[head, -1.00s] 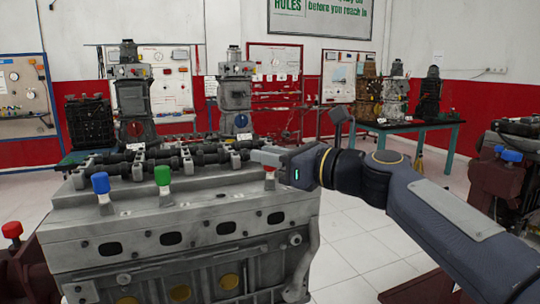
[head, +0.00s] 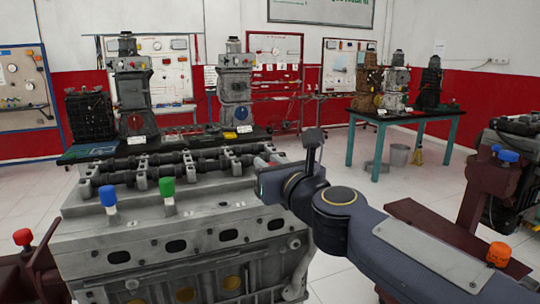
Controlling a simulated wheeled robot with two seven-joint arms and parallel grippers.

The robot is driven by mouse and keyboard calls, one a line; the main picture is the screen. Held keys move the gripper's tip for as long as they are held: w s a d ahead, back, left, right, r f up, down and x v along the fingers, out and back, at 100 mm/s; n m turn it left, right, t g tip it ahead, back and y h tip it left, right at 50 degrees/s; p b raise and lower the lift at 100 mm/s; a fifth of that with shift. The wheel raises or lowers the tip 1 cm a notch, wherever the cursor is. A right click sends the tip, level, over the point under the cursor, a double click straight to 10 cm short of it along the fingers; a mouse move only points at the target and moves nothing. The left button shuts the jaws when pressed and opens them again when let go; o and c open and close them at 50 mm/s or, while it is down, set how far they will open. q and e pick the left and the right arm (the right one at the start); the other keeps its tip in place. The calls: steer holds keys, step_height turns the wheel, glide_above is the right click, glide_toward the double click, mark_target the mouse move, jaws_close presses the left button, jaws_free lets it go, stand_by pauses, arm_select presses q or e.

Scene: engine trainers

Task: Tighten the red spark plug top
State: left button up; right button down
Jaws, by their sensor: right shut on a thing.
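The grey engine block (head: 120,240) stands in front of me with a camshaft (head: 175,165) along its top. A blue top (head: 108,195) and a green top (head: 167,187) stand upright on its near upper ledge, toward the left. My right gripper (head: 264,164) is at the right end of this ledge, shut. The red spark plug top is hidden at its fingers; in the earlier view red showed just under them. My left gripper is not in view.
A red knob (head: 22,237) is on a dark red stand at the left. An orange knob (head: 498,254) is at the lower right, beside my right arm. A teal-legged table (head: 432,121) with engines stands behind. White floor lies between.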

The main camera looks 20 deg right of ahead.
steer(key=shift+a+m+h+p, duration=0.15)
steer(key=shift+m+h+p, duration=0.15)
steer(key=shift+m+h, duration=0.6)
steer(key=shift+f+h, duration=0.1)
steer(key=shift+h, duration=0.7)
steer(key=m+g+h, duration=0.1)
steer(key=m+h, duration=0.1)
steer(key=shift+w+f+h, duration=0.1)
steer(key=shift+h, duration=0.3)
steer(key=m+g+h+b, duration=0.2)
steer(key=h, duration=0.1)
steer(key=shift+a+f+m+h, duration=0.1)
steer(key=shift+m+h, duration=0.2)
steer(key=shift+m, duration=0.1)
steer(key=m+g+h+b, duration=0.1)
steer(key=m+g+h, duration=0.2)
steer(key=g+h, duration=0.1)
steer(key=shift+m+b, duration=0.35)
steer(key=shift+m, duration=0.05)
steer(key=m+g+h+b, duration=0.2)
steer(key=m+g, duration=0.1)
steer(key=g, duration=0.1)
steer(key=shift+h, duration=0.4)
steer(key=shift+d+r+m+g, duration=0.2)
steer(key=shift+r+m+g, duration=0.1)
steer(key=shift+g, duration=0.1)
steer(key=shift+d+g+h, duration=0.1)
steer(key=shift+g+h, duration=0.2)
